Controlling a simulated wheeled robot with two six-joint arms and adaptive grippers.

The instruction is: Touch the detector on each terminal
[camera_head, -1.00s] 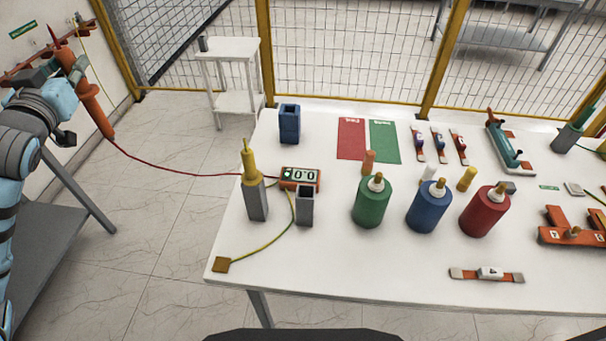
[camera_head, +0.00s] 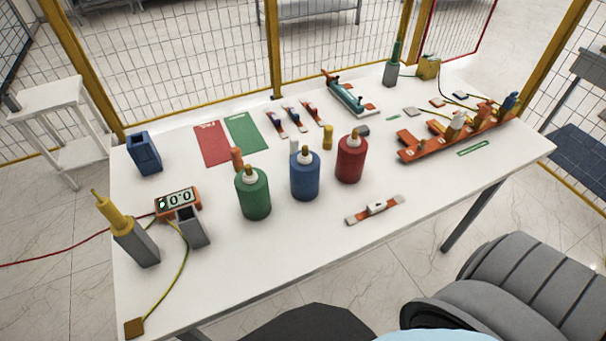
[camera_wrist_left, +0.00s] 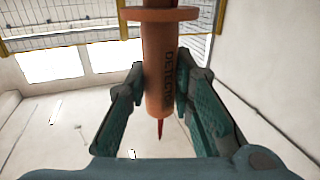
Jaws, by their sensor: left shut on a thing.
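In the left wrist view, my left gripper (camera_wrist_left: 163,84) is shut around an orange detector (camera_wrist_left: 159,98) marked with lettering. Its thin red tip points down in that picture. In the head view, the left gripper and detector are out of frame. Green (camera_head: 253,196), blue (camera_head: 304,178) and red (camera_head: 350,161) cylinders stand upright on the white table, each with a white collar and a brass-coloured terminal on top. A red wire (camera_head: 58,252) runs from the left edge toward a meter (camera_head: 178,203) reading 0.0. My right gripper is not in view.
A yellow probe stands in a grey holder (camera_head: 138,245) at the table's left, beside an empty grey holder (camera_head: 191,227). A blue holder (camera_head: 144,152) stands behind. An orange rack (camera_head: 424,147) lies at the right. The table's front middle is mostly clear around a small clamp (camera_head: 374,209).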

